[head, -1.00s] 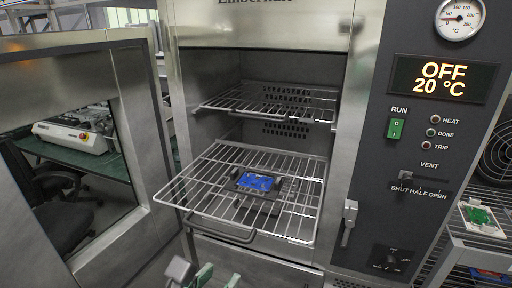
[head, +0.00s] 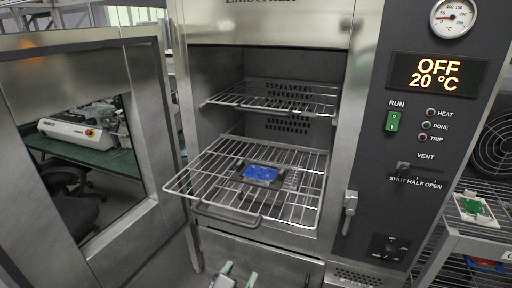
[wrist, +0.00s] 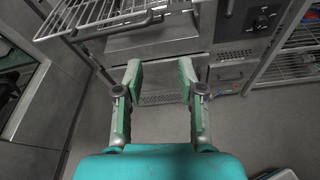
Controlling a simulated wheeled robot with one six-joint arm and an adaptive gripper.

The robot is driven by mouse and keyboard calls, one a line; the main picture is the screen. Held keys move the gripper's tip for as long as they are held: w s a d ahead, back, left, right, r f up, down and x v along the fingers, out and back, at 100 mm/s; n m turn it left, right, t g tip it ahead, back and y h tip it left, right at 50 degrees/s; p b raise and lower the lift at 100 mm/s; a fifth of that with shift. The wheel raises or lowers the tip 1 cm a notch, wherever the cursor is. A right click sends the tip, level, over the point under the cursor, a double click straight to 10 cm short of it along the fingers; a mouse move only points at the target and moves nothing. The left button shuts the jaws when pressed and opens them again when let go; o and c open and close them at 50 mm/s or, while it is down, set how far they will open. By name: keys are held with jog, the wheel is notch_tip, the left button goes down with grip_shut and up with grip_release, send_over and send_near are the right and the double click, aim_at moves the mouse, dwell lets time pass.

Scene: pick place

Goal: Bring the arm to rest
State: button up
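My gripper (wrist: 160,80) is open and empty in the wrist view. Its two green-padded fingers stand well apart, below and in front of the oven. In the head view only the fingertips of my gripper (head: 236,275) show at the bottom edge. A blue board (head: 261,174) in a dark carrier lies on the lower wire rack (head: 205,180), which is pulled out of the oven. The gripper is apart from the rack and the board.
The oven door (head: 150,120) stands open at the left. The upper rack (head: 290,103) is empty. The panel display (head: 437,75) reads OFF, 20 °C. A shelf (head: 450,240) with boards stands at the right.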

jog(key=d+f+m+y, duration=0.25)
jog(key=d+f, duration=0.55)
jog(key=f, duration=0.4)
jog(key=s+d+f+m+y, duration=0.3)
jog(key=s+d+f+m, duration=0.3)
jog(key=f, duration=0.3)
jog(key=s+d+m, duration=0.4)
jog(key=s+m, duration=0.7)
jog(key=s, duration=0.1)
jog(key=s+d+m+t+h, duration=0.1)
jog(key=s+d+m, duration=0.3)
jog(key=s+m, duration=0.7)
jog(key=shift+s+r, duration=0.3)
jog(key=shift+s, duration=0.25)
jog(key=shift+c, duration=0.2)
